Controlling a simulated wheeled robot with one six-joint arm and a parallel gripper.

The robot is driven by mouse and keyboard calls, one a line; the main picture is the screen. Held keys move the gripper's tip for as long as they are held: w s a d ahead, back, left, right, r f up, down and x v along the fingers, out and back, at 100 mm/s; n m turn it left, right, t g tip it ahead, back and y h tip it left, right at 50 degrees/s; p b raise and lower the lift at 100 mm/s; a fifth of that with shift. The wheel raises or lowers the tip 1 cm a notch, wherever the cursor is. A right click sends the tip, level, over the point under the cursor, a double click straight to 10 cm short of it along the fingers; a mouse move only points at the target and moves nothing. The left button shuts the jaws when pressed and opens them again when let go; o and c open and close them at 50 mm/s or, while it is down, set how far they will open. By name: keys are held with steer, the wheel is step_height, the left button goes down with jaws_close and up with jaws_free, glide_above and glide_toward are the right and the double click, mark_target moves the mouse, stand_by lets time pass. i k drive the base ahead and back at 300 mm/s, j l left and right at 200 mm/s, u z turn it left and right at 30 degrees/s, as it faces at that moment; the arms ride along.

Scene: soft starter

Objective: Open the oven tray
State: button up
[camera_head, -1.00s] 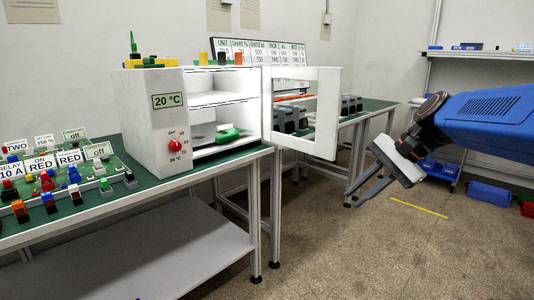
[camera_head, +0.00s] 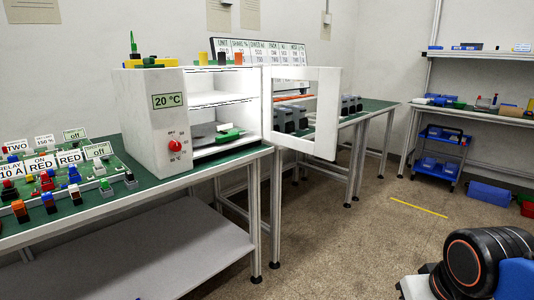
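The white oven (camera_head: 150,120) stands on the green-topped bench, with a 20 °C label and a red knob on its front. Its framed white door (camera_head: 328,115) is swung open to the right. Inside, a pale shelf (camera_head: 222,98) spans the upper part. Lower down lies a grey tray-like plate (camera_head: 204,132) with a green piece (camera_head: 230,135) at its right front, which looks like a handle. The plate appears inside the oven. My arm shows only at the bottom right corner, well away from the oven; my gripper's fingers are out of view.
Several coloured parts and label signs cover the bench (camera_head: 88,217) left of the oven. A second bench (camera_head: 372,106) with grey devices stands behind the open door. A blue cart (camera_head: 438,158) and blue bin (camera_head: 490,195) are at the right. The floor before the door is clear.

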mark_target(204, 135)
steer(key=i+l, duration=0.45)
steer(key=i, duration=0.15)
steer(key=i+l, duration=0.45)
steer(key=i, duration=0.15)
steer(key=i+l, duration=0.45)
steer(key=i, duration=0.15)
steer(key=i+l, duration=0.45)
steer(key=i, duration=0.15)
steer(key=i+l+u, duration=0.75)
steer(key=l+u, duration=0.15)
steer(key=u, duration=1.6)
steer(key=k+j+u, duration=0.2)
steer(key=i+j, duration=0.1)
steer(key=j, duration=0.25)
steer(key=j+u, duration=0.15)
steer(key=j, duration=0.25)
steer(key=i+u, duration=0.25)
steer(key=i, duration=0.35)
